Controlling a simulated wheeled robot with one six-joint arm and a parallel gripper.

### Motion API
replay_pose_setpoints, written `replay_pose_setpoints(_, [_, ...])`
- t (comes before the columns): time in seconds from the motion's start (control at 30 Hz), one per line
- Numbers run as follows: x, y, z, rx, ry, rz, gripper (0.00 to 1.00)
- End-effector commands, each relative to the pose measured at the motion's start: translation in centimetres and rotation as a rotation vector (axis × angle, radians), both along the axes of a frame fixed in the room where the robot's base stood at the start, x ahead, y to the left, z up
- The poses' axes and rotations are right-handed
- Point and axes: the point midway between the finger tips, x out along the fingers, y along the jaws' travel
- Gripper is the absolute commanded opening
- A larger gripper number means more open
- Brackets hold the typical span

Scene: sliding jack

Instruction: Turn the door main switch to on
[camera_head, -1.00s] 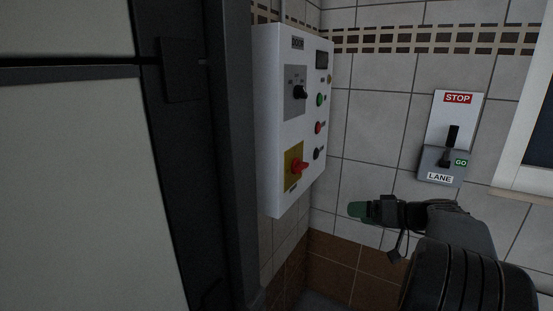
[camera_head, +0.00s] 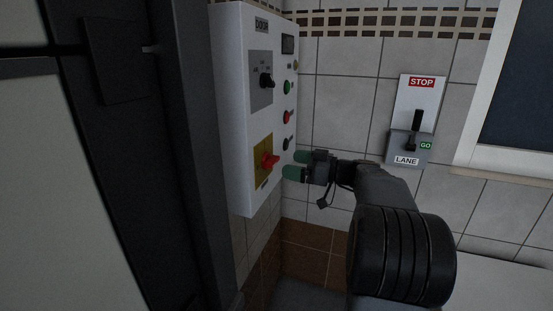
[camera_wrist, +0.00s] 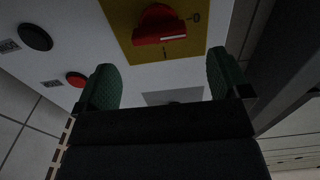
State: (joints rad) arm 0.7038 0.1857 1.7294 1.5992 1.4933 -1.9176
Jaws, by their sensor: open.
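The white door control box (camera_head: 232,150) hangs on the wall left of centre in the head view. Its main switch is a red rotary handle (camera_head: 268,161) on a yellow plate (camera_head: 262,142) low on the panel. In the wrist view the red handle (camera_wrist: 160,26) sits on the yellow plate (camera_wrist: 118,22), with "0" and "I" marks beside it; its white pointer line lies nearer the 0 side. My gripper (camera_head: 299,165) is open and empty, just right of the panel. In the wrist view its green fingertips (camera_wrist: 162,82) are apart, with the handle ahead between them, not touched.
A black selector knob (camera_head: 266,81) and several round buttons (camera_head: 288,117) share the panel. A STOP/GO lane lever (camera_head: 416,120) is on the tiled wall to the right. A dark door frame (camera_head: 170,120) stands close on the left.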

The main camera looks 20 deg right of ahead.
Motion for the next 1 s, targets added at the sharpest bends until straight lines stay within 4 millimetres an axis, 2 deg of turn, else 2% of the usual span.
replay_pose_setpoints(0.2, [2.5,2.6,0.1,0.001,0.001,0.002,0.95])
replay_pose_setpoints(0.4, [3.9,3.8,0.0,0.001,0.001,-0.001,0.95])
replay_pose_setpoints(0.83, [4.4,4.3,0.0,0.001,0.001,-0.003,0.95])
replay_pose_setpoints(1.0, [4.3,4.2,0.0,0.001,0.001,-0.003,0.8])
